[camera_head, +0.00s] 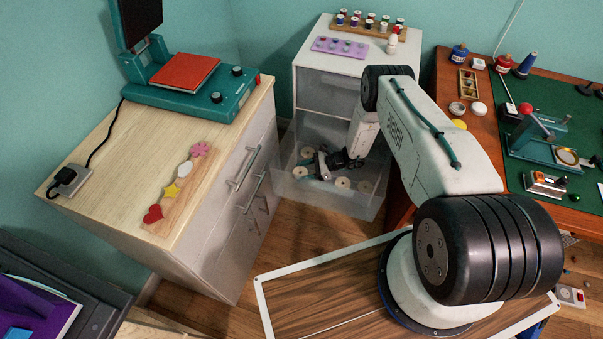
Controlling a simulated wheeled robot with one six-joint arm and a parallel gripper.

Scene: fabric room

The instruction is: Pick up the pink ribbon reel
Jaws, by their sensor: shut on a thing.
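My gripper (321,167) reaches down into the open lower drawer (368,208) of the white cabinet. I cannot make out a clearly pink reel at this size.
The drawer walls stand close around my gripper. A wooden counter (110,143) is at left, a cluttered desk (476,136) at right.

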